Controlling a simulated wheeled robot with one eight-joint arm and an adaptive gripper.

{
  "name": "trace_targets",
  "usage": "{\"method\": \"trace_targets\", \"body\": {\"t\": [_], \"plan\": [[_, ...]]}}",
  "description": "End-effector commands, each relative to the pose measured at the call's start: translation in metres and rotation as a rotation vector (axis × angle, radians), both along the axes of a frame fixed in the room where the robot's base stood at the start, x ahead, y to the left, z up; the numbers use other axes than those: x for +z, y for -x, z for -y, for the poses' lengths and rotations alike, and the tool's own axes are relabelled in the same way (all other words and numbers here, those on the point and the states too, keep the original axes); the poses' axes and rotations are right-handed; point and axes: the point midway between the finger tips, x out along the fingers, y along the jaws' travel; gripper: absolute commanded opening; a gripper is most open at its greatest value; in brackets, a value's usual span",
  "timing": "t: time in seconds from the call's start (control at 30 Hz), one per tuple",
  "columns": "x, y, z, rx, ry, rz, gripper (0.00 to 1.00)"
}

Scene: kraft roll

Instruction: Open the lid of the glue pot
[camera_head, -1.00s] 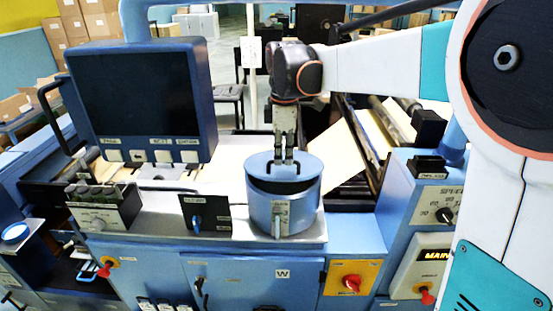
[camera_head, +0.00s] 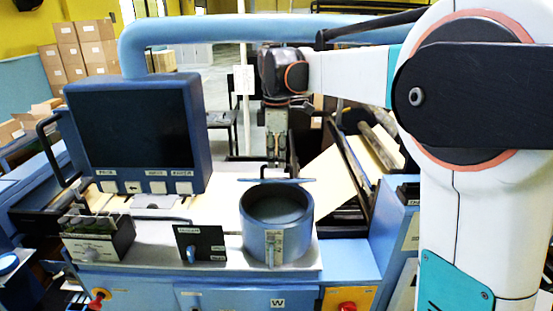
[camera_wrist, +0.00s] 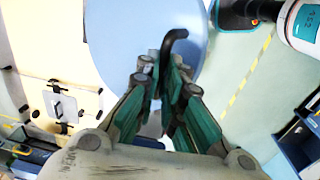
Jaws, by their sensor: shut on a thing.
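The glue pot (camera_head: 279,238) is a round blue pot with a labelled front, standing on the grey ledge of the machine. Its mouth is uncovered and its dark inside shows. The lid (camera_head: 277,181) shows as a thin edge-on strip at the back of the rim, raised and tilted. My gripper (camera_head: 277,172) is at the lid, behind the pot's mouth. In the wrist view the lid is a pale blue disc (camera_wrist: 120,45) with a dark bent handle (camera_wrist: 174,40). My gripper (camera_wrist: 168,92) is shut on that handle; the exact contact is partly hidden by the fingers.
A monitor (camera_head: 133,130) stands left of the pot. Rollers and a paper sheet (camera_head: 335,170) lie behind to the right. A blue pipe (camera_head: 240,28) runs overhead.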

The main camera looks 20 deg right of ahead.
Motion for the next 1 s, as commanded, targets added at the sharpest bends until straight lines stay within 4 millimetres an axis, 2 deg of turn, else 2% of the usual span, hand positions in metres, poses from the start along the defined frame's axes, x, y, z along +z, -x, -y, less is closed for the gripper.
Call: {"method": "trace_targets", "body": {"t": [0.07, 0.1, 0.17, 0.2, 1.0], "plan": [[-0.0026, -0.0036, 0.0022, -0.002, 0.004, 0.009, 0.00], [-0.0027, -0.0036, 0.0022, -0.002, 0.004, 0.009, 0.15], [-0.0027, -0.0036, 0.0022, -0.002, 0.004, 0.009, 0.29], [-0.0027, -0.0034, 0.0021, -0.002, 0.004, 0.009, 0.30], [-0.0011, -0.0017, 0.0011, -0.001, 0.002, 0.006, 0.30]]}}
